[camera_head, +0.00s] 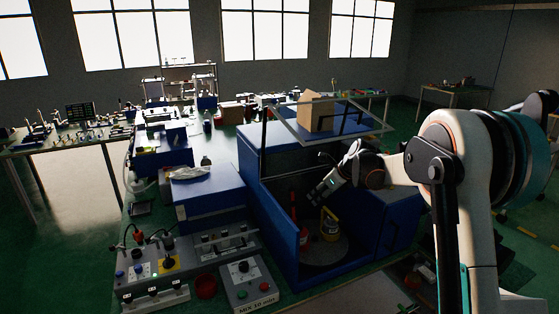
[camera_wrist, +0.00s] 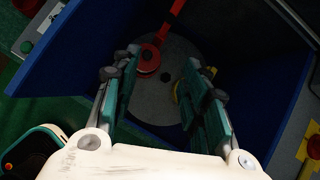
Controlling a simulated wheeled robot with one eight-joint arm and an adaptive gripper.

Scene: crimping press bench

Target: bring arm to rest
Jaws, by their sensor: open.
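My arm reaches in from the right, and my gripper (camera_head: 328,187) hangs at the open front of the blue press housing (camera_head: 272,232). In the wrist view my gripper (camera_wrist: 172,75) has its two fingers spread apart with nothing between them. Below it is a grey round plate (camera_wrist: 160,108) inside the housing. A red tool with a round base (camera_wrist: 148,58) stands on that plate, and a yellow item (camera_wrist: 181,92) is partly hidden behind the right finger. The head view also shows the red tool (camera_head: 304,232) and the yellow item (camera_head: 329,226), both apart from my gripper.
A raised clear-framed lid (camera_head: 283,130) is above the housing, with a cardboard box (camera_head: 315,115) behind it. Control boxes with knobs and buttons (camera_head: 245,280) stand at the front left. A blue box (camera_head: 205,190) stands left of the housing. Cluttered benches (camera_head: 70,135) lie further back.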

